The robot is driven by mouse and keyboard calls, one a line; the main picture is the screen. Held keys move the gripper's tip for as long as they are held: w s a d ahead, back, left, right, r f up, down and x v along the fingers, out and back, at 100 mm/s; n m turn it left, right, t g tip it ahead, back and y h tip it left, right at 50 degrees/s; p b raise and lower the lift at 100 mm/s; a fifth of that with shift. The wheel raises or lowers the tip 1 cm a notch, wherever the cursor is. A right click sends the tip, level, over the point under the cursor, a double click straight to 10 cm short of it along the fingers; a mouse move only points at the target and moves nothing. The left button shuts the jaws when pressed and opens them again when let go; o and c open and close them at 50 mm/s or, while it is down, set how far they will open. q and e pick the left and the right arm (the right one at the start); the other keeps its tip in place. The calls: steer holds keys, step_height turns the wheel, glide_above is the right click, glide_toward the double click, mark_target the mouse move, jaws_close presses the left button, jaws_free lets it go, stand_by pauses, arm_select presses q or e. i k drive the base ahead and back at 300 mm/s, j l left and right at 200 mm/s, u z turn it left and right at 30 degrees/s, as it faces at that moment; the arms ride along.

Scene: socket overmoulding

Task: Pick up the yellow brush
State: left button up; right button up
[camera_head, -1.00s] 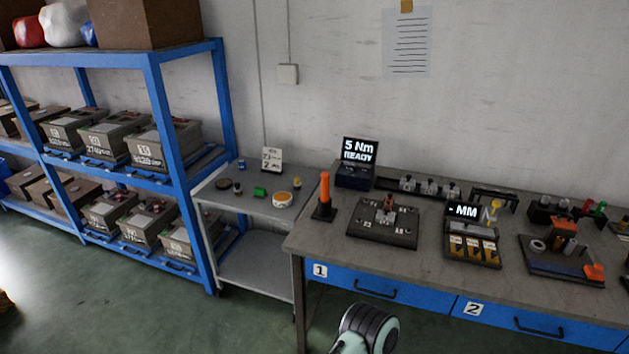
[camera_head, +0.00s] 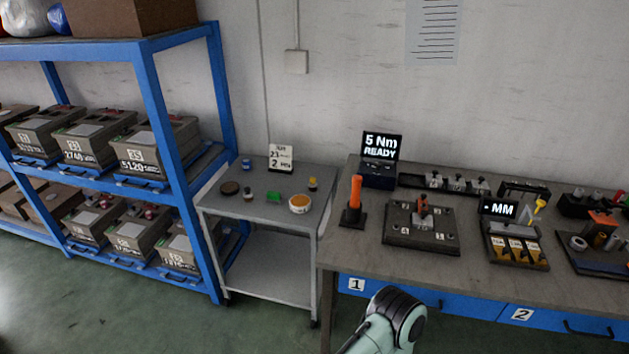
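No thing is clearly recognisable as a yellow brush. Neither of my grippers is in view. Only a pale green and black part of my own arm shows at the bottom middle, in front of the bench.
A white tin with orange contents (camera_head: 300,203), a green block (camera_head: 273,197) and a dark disc (camera_head: 230,188) lie on the trolley. A blue shelf rack (camera_head: 167,150) stands left. The workbench (camera_head: 345,249) carries an orange-handled tool (camera_head: 355,200) and fixtures. Green floor lies open in front.

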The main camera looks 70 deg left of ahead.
mark_target(313, 185)
steer(key=k+j, duration=0.2)
steer(key=j, duration=0.2)
steer(key=k+j+z, duration=0.1)
steer(key=j, duration=0.35)
steer(key=k+j, duration=0.3)
steer(key=k+j+z, duration=0.1)
steer(key=j, duration=0.35)
steer(key=k+j, duration=0.3)
steer(key=j+z, duration=0.05)
steer(key=j, duration=0.05)
